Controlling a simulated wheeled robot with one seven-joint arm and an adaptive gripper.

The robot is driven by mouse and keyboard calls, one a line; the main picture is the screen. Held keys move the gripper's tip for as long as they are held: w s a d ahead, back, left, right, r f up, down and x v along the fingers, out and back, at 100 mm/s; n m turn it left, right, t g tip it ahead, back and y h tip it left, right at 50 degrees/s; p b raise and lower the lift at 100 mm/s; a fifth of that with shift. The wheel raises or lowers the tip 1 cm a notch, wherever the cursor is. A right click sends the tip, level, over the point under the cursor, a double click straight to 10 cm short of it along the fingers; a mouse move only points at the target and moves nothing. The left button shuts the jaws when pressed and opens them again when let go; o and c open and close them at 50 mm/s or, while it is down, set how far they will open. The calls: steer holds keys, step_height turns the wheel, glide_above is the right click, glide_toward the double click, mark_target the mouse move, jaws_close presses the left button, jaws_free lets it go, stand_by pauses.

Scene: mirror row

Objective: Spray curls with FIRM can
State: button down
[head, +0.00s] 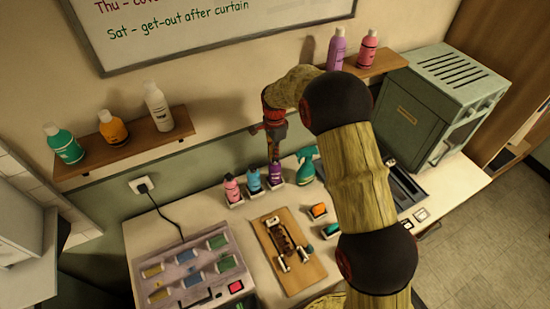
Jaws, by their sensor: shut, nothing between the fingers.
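A pink can (232,189), a blue can (253,181) and a purple can (275,175) stand upright in a row at the back of the counter, each on a small white base. Their labels are too small to read, so I cannot tell which one is FIRM. Brown curls (283,238) seem to lie on a wooden board (313,268) in front of them, among pale metal parts. My gripper (273,154) is shut and empty, pointing down just above or behind the purple can. Whether it touches that can I cannot tell.
A green spray bottle (305,166) stands right of the cans. A tray of rollers (192,297) sits left of the board. A shelf (122,148) with several bottles hangs at left; another shelf (384,66) is at right. A grey-green cabinet (424,112) stands at right.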

steer(key=shift+r+p, duration=1.65)
steer(key=shift+r, duration=1.75)
